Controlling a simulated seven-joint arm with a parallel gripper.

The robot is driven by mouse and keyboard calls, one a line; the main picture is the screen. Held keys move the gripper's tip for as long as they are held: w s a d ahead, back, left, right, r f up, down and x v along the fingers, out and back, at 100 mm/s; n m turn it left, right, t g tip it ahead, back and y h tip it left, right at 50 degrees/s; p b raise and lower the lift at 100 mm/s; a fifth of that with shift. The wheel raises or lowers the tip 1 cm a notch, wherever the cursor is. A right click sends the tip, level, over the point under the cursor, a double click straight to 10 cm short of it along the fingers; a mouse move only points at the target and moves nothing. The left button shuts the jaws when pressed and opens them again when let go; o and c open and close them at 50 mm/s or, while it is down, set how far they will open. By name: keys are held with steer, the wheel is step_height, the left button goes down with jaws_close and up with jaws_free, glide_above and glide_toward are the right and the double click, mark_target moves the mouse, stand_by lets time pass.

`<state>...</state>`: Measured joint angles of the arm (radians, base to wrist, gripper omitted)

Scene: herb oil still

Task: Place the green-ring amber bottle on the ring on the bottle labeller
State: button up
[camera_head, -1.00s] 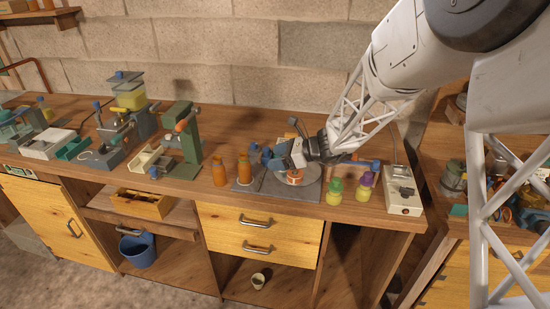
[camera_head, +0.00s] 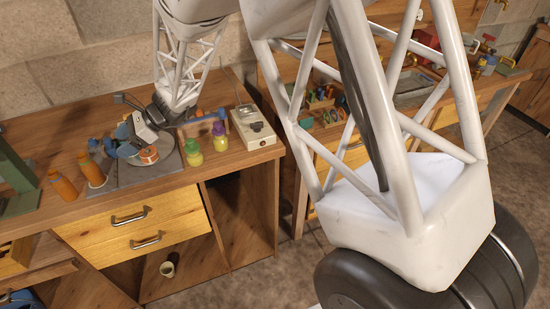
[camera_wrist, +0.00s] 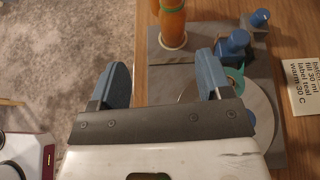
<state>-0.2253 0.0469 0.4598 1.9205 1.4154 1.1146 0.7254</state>
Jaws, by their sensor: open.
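Two amber bottles stand at the left of the bottle labeller in the head view: one on the bench (camera_head: 63,187), the other (camera_head: 91,169) on the labeller's grey base. The wrist view shows an amber bottle (camera_wrist: 172,20) upright on a pale ring (camera_wrist: 173,41) on the grey base. The labeller (camera_head: 160,170) has a round disc and blue parts. My gripper (camera_wrist: 162,82) is open with blue fingers, nothing between them, above the bench's front edge. In the head view my gripper (camera_head: 130,133) is over the labeller, apart from both bottles.
A green-capped bottle (camera_head: 193,153) and a purple-capped one (camera_head: 220,137) stand right of the labeller, beside a pale box with a dial (camera_head: 254,127). A blue-ended bar (camera_head: 207,117) lies behind them.

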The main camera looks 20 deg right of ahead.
steer(key=s+d+r+n+t+h, duration=0.1)
steer(key=s+d+r+n+h, duration=0.3)
steer(key=s+d, duration=0.6)
steer(key=s+d+r+n+t+h, duration=0.1)
steer(key=s+d+r+n+h, duration=0.3)
steer(key=s+d+n, duration=0.3)
steer(key=s+d+r+n+h, duration=0.4)
steer(key=s+d, duration=1)
steer(key=s, duration=0.4)
steer(key=shift+s+d+n+t+h, duration=0.2)
steer(key=shift+n+t+h, duration=0.3)
steer(key=shift+n, duration=0.4)
